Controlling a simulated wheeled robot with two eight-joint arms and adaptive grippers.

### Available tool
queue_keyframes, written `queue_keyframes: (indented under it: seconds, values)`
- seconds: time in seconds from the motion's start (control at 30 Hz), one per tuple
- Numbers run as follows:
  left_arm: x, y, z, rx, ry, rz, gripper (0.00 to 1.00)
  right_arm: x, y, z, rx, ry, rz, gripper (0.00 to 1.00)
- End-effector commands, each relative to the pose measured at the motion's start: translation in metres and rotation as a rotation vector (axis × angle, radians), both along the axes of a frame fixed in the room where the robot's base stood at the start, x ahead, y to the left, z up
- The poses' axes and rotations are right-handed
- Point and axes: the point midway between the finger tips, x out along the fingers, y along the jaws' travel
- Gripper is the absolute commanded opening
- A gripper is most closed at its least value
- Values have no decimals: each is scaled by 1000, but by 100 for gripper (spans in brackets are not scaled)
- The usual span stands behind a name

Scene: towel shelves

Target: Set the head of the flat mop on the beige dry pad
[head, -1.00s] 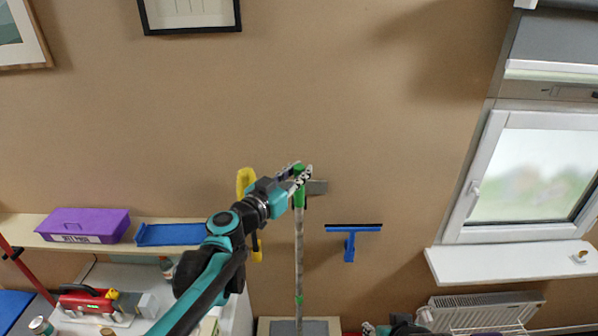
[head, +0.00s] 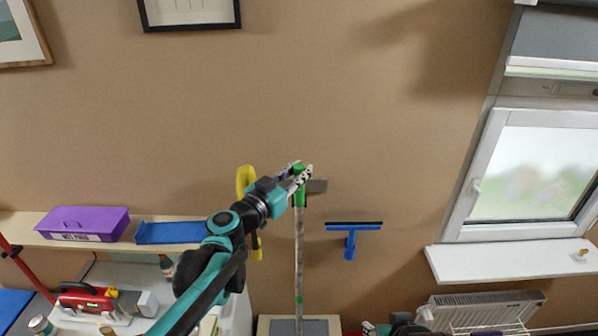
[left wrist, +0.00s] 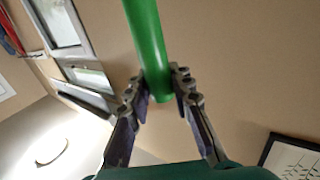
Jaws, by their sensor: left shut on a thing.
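The flat mop's pole (head: 299,250) stands nearly upright in the head view, with a green grip (head: 300,193) at the top. My left gripper (head: 298,176) is shut around this green grip. In the left wrist view the fingers (left wrist: 160,90) press on both sides of the green grip (left wrist: 146,45). The pole runs down to a grey flat surface (head: 318,327) with a beige border, cut by the bottom edge. I cannot tell whether this is the mop head or a pad. My right gripper (head: 370,328) shows partly at the bottom edge; its fingers are unclear.
A purple box (head: 84,222) and a blue pad (head: 172,233) lie on the left shelf. A blue squeegee (head: 351,238) and a yellow item (head: 245,180) hang on the wall. The radiator (head: 485,308) and windowsill (head: 512,266) are at the right.

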Motion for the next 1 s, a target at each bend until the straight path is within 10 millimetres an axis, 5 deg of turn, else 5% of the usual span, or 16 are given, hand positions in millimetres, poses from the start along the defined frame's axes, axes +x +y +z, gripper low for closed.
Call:
queue_keyframes:
  seconds: [0.23,0.27,0.33,0.77,1.0]
  values:
    - [0,0,-2,-1,0,0,0,0,0,-2,0,0,0,40]
    - [0,0,-2,-1,0,0,29,0,0,-2,0,0,0,40]
    - [0,0,-2,-1,0,0,46,0,0,-2,0,0,0,40]
    - [-4,3,-2,1,-1,1,46,0,0,-2,0,0,0,40]
    - [-39,28,-2,0,0,3,46,0,0,-2,0,0,0,40]
